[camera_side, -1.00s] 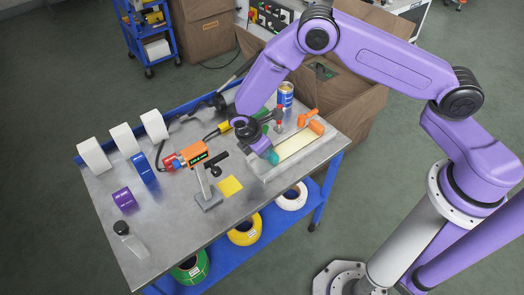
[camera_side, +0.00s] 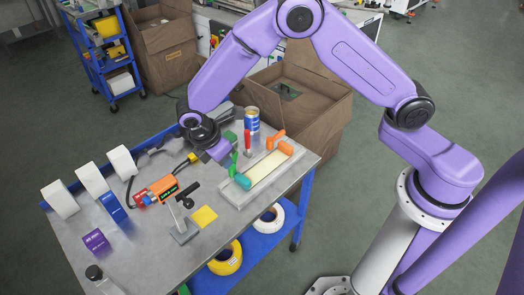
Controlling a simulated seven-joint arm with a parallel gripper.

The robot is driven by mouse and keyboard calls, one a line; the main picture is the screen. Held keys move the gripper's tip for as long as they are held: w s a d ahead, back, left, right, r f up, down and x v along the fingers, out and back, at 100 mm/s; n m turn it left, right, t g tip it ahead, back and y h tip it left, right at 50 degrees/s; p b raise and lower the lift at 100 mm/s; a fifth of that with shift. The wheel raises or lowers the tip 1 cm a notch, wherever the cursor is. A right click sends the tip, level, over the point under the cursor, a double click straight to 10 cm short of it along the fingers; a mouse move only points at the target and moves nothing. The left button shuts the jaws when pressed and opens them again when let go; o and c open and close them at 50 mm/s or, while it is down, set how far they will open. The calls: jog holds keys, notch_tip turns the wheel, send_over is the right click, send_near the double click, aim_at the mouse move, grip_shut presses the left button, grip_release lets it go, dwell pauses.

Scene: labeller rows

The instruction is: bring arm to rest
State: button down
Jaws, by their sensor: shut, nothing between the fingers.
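My purple arm reaches over the grey workbench (camera_side: 130,245) from the right. My gripper (camera_side: 224,158) points down and to the right, above the bench top and close to the left end of a pale tray-like fixture (camera_side: 262,172). It is shut and I see nothing held in it. A teal roller (camera_side: 242,182) and a green-handled piece (camera_side: 233,163) sit at the fixture's left end, just below the fingertips. I cannot tell the exact gap. Orange pieces (camera_side: 280,143) are at its right end.
An orange device with a display (camera_side: 162,189), a small grey stand (camera_side: 184,231), a yellow square (camera_side: 204,216) and a blue can (camera_side: 251,120) stand on the bench. Open cardboard boxes (camera_side: 305,95) are behind.

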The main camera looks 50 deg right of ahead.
jog(key=s+d+r+m+y, duration=0.1)
jog(key=s+d+r, duration=0.2)
jog(key=s+r, duration=0.35)
jog(key=s+d+r+m+y, duration=0.1)
jog(key=s+d+r+m, duration=0.15)
jog(key=s+r, duration=0.4)
jog(key=s+d+r+m+y, duration=0.1)
jog(key=s+d+r+y, duration=0.1)
jog(key=s+d, duration=0.7)
jog(key=s, duration=0.5)
jog(key=shift+s+d+r, duration=0.2)
jog(key=shift+m, duration=0.25)
